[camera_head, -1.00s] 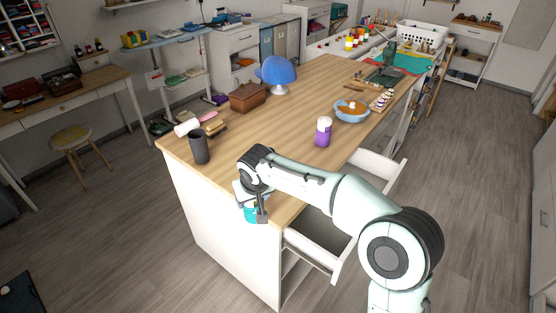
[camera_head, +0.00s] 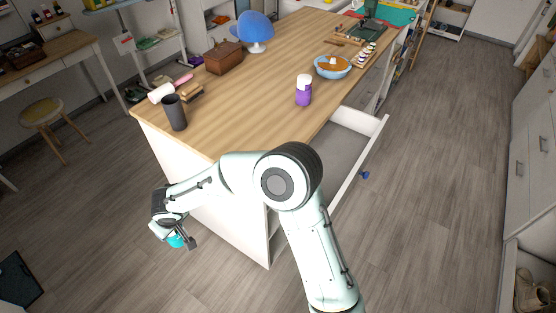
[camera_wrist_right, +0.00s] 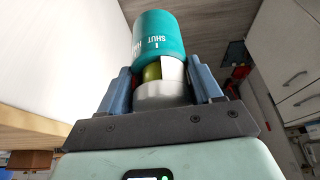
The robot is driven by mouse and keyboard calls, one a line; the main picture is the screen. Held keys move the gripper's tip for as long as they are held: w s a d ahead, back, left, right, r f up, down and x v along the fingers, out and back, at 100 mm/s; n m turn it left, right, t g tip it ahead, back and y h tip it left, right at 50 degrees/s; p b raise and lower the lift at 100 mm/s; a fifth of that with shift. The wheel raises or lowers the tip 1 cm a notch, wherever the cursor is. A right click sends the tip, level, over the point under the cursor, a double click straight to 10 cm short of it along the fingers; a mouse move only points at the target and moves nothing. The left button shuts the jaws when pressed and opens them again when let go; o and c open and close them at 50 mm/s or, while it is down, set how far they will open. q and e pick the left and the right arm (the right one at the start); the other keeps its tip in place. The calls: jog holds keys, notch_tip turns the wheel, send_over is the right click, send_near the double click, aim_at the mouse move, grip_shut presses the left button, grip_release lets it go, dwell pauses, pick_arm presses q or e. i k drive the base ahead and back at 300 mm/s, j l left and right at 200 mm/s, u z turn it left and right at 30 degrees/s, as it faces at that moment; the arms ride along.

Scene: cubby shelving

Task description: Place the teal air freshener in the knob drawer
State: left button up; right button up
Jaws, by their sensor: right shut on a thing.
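The teal air freshener (camera_wrist_right: 158,38) is between the fingers of my right gripper (camera_wrist_right: 165,88) in the wrist view, with a pale lower part. In the head view, the right gripper (camera_head: 182,238) is at the lower left, beyond the desk's end panel, and only a small teal patch of the air freshener (camera_head: 175,241) shows. The knob drawer (camera_head: 369,153) is pulled open on the desk's right side, with a blue knob (camera_head: 365,175) on its front. Its visible inside looks empty; my right arm hides its near end. My left gripper is not in view.
The wooden desktop (camera_head: 245,115) holds a dark cup (camera_head: 175,113), a purple bottle (camera_head: 304,96), a brown box (camera_head: 223,59), a blue bowl (camera_head: 333,69) and a blue-topped lamp-like object (camera_head: 256,28). Open floor (camera_head: 430,220) lies right of the drawer.

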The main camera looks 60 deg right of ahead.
aim_at(331, 169)
jog(key=u, duration=1.5)
jog(key=k+u, duration=0.25)
jog(key=k, duration=1.5)
jog(key=k+l+z, duration=0.1)
jog(key=k, duration=0.85)
